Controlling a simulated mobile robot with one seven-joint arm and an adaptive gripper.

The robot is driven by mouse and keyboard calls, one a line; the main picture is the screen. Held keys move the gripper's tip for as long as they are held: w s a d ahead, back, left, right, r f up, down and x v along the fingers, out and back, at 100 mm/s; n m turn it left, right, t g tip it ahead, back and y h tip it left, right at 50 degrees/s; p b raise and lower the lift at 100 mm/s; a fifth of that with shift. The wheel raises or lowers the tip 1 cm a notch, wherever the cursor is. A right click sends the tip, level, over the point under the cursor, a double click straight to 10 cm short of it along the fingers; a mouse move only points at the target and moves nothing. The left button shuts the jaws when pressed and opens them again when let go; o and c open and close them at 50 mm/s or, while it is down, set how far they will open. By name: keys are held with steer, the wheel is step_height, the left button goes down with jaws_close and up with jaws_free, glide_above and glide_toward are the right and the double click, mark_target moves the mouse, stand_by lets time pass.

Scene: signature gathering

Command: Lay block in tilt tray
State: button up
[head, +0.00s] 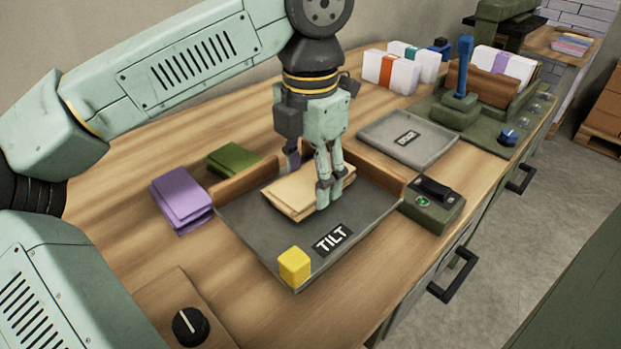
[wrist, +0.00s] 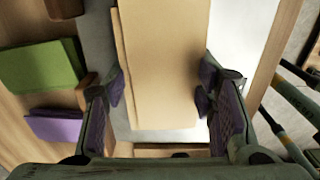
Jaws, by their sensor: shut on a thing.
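The block, a cream stack of sheets (head: 290,194), is over or on the back part of the dark grey tilt tray (head: 368,214). The tray has a "TILT" label and low wooden fences at its back sides. My gripper (head: 331,193) points down and is shut on the block. In the wrist view, the block (wrist: 160,60) lies between my two fingers (wrist: 162,95), one on each long side. The block looks nearly flat; I cannot tell whether it touches the tray floor.
A yellow cube (head: 294,266) sits at the tray's front corner. Purple (head: 181,199) and green (head: 234,159) stacks lie left of the tray. A switch box (head: 433,204) stands right. A lighter grey tray (head: 410,136), a green press (head: 458,108) and banded white stacks (head: 391,72) are further back.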

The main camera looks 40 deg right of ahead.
mark_target(310, 178)
steer(key=o, duration=0.8)
steer(key=shift+f, duration=0.15)
steer(key=shift+c, duration=0.2)
steer(key=o, duration=0.5)
steer(key=shift+c, duration=0.2)
step_height(310, 178, up, 12)
steer(key=shift+r, duration=0.25)
